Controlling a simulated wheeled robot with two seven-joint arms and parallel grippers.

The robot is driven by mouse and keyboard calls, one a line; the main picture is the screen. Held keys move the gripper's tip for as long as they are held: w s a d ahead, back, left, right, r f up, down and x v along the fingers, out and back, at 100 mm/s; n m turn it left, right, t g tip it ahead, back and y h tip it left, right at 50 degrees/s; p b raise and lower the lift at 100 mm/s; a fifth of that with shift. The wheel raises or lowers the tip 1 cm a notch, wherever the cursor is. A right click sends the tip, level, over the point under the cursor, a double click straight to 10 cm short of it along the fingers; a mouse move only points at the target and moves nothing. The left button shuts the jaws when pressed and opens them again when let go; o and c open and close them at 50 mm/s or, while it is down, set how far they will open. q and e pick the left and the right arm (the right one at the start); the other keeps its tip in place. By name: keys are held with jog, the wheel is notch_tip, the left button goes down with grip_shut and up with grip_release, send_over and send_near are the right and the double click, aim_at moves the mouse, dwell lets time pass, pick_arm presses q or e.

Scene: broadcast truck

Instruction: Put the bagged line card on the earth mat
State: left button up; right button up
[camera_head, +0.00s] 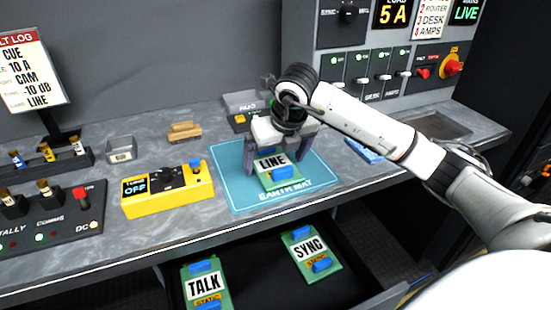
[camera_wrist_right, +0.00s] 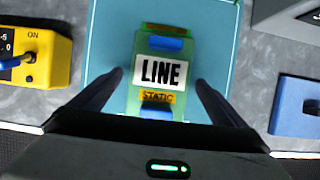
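The bagged line card (camera_head: 280,180), a green card in a clear bag with a LINE label and blue clips, lies flat on the blue earth mat (camera_head: 238,190). In the wrist view the card (camera_wrist_right: 161,72) lies between my fingers, over the mat (camera_wrist_right: 108,40). My right gripper (camera_head: 277,148) is over the card from above. Its fingers (camera_wrist_right: 159,80) are spread, one at each side of the card, with a visible gap at both sides. The gripper hides the back part of the mat in the head view. My left gripper is not in view.
A yellow tester (camera_head: 165,200) stands left of the mat. A blue item (camera_head: 364,151) lies to the right, partly behind my arm. A grey box stands behind the mat.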

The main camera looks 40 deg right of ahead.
jog(key=v, duration=1.2)
